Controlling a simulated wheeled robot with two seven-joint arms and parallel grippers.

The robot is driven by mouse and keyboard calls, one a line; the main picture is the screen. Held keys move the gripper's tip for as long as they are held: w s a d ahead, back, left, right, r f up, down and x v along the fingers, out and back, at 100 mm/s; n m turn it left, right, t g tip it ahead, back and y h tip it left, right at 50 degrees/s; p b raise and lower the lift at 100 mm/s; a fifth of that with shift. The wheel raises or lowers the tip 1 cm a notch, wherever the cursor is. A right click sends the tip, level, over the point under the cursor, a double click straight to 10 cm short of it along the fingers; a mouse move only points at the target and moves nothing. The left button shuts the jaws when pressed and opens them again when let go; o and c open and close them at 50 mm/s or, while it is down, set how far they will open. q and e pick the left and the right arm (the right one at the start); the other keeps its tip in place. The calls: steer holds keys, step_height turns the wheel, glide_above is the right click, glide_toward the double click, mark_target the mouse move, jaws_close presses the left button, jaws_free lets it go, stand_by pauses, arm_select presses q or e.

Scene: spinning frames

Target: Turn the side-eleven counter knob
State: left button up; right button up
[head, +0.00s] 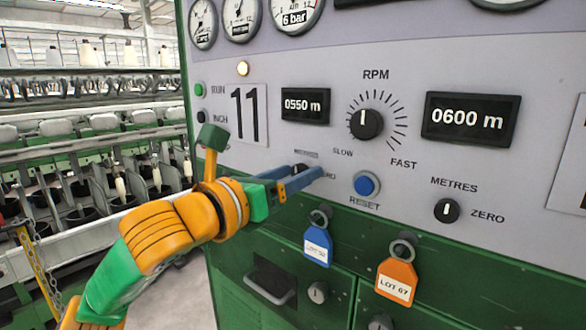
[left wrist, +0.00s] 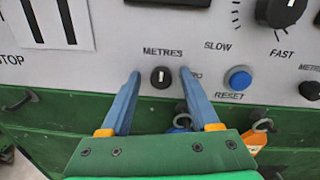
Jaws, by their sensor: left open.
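The side-eleven counter knob (left wrist: 160,77) is a small round black knob under a METRES label on the grey panel. Its white mark points about straight up in the left wrist view. My left gripper (left wrist: 160,72) is open, with one blue finger on each side of the knob; a gap shows on both sides. I cannot tell whether the fingertips touch the panel. In the head view my left gripper (head: 306,171) largely covers the knob and its label. The counter display (head: 305,105) above reads 0550 m, beside a large 11 sign (head: 243,114). My right gripper is out of view.
A blue RESET button (head: 367,185) sits just right of my fingers. A large RPM knob (head: 366,124), a 0600 m display (head: 470,119) and a second METRES knob (head: 446,210) are further right. Blue (head: 318,245) and orange (head: 396,281) tags hang below.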

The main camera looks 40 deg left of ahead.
arm_select(q)
steer(key=shift+s+r, duration=0.1)
steer(key=shift+s, duration=0.1)
jaws_close()
steer(key=m+b, duration=0.1)
steer(key=m, duration=0.3)
steer(key=m+b, duration=0.1)
steer(key=m, duration=0.3)
steer(key=shift+m, duration=0.4)
steer(key=m, duration=0.4)
steer(key=shift+m, duration=0.3)
steer(key=m, duration=0.4)
steer(key=shift+m+h+b, duration=0.3)
steer(key=shift+m, duration=0.1)
steer(key=shift+t, duration=0.3)
